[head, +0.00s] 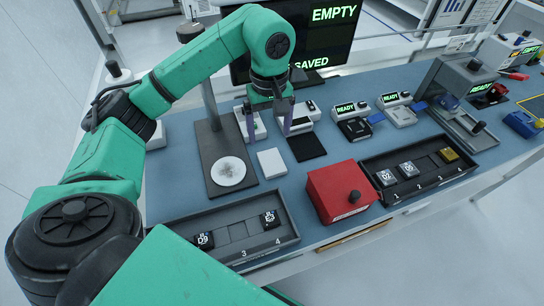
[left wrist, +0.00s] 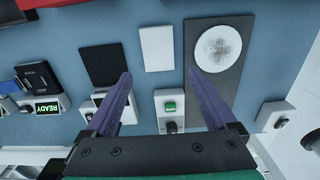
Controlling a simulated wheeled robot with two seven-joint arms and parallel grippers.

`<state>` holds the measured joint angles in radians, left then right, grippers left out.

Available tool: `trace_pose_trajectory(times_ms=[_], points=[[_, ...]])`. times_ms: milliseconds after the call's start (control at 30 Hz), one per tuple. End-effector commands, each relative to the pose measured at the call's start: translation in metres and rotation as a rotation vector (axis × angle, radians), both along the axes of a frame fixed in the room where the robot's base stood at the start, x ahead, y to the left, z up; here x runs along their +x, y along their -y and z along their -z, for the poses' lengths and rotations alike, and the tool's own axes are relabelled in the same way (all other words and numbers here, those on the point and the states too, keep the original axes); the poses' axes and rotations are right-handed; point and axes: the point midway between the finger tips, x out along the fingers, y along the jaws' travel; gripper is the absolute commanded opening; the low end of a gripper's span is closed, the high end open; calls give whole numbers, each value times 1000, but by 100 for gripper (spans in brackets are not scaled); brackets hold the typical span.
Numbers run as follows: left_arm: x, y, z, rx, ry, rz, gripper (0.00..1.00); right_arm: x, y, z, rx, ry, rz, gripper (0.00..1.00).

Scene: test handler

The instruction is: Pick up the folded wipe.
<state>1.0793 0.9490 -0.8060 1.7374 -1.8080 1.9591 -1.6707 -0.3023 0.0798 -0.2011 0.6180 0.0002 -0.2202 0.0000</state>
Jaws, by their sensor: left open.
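The folded wipe (head: 271,163) is a small flat white rectangle lying on the blue bench top, between a dark stand base and a black square pad. In the left wrist view the wipe (left wrist: 156,48) lies just beyond the fingertips, lined up with the gap between them. My left gripper (head: 268,131) has two purple fingers spread apart, empty, above the bench behind the wipe. Its fingers also show in the left wrist view (left wrist: 160,73). The wipe is fully visible and nothing touches it. My right gripper is not in view.
The stand base (head: 212,158) carries a round speckled white disc (head: 228,171). The black pad (head: 306,147) lies right of the wipe. A red box (head: 325,195) and two dark trays (head: 410,190) (head: 225,214) are nearer. A screen (head: 325,65) stands behind.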

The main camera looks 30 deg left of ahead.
Motion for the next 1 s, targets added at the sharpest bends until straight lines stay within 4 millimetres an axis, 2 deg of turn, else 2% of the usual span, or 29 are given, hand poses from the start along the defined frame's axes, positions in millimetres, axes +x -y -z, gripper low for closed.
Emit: trace_pose_trajectory(times_ms=[33, 167, 267, 367, 433, 500, 600, 767, 800, 933, 1000], points=[[-1, -1, 8, 1, -6, -2, 90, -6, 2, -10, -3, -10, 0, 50], [0, 0, 36, -2, -3, -3, 90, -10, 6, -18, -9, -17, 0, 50], [0, 0, 48, -3, -1, -3, 90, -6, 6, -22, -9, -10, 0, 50], [-1, 1, 62, -3, -5, -2, 90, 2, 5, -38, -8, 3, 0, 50], [0, 2, 75, -4, -5, -3, 90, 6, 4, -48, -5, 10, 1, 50], [1, 2, 90, -4, -3, -4, 90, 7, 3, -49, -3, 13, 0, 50], [1, 1, 99, -3, 2, -2, 90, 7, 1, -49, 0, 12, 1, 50], [2, 1, 101, -3, 2, -3, 90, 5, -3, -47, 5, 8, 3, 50], [2, 1, 100, -3, 2, -3, 75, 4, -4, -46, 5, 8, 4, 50], [2, 1, 100, -3, 2, -3, 25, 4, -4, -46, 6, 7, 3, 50], [2, 1, 100, -3, 2, -3, 22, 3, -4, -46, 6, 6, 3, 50]])
